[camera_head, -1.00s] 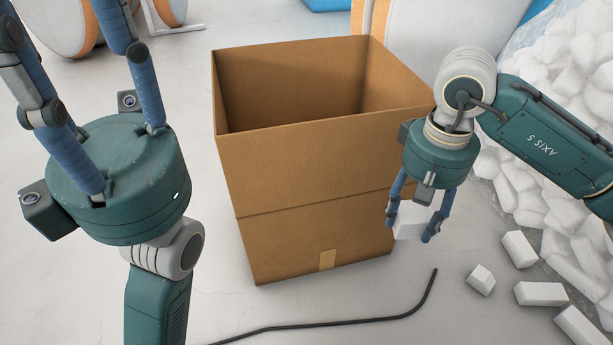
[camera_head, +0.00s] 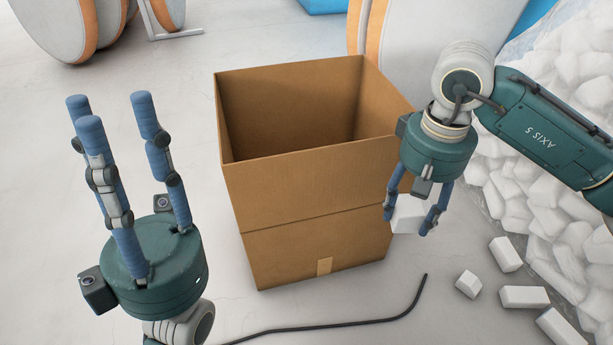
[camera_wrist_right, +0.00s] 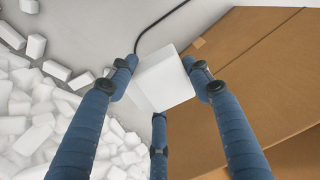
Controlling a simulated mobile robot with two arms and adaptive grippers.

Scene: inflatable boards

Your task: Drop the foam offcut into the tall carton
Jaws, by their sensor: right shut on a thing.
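The tall carton (camera_head: 310,205) is brown cardboard with an open top and stands upright on the floor. My right gripper (camera_head: 412,222) is shut on the white foam offcut (camera_head: 407,218), beside the carton's right side and below its rim. In the right wrist view the offcut (camera_wrist_right: 162,80) sits between the blue fingers, with the carton (camera_wrist_right: 255,70) to the right. My left gripper (camera_head: 112,98) is at the left of the head view, fingers pointing up, spread apart and empty.
A heap of white foam pieces (camera_head: 540,220) lies at the right, with several loose blocks (camera_head: 523,297) in front. A black cable (camera_head: 370,321) runs across the floor before the carton. Large grey boards with orange edges (camera_head: 420,70) stand behind.

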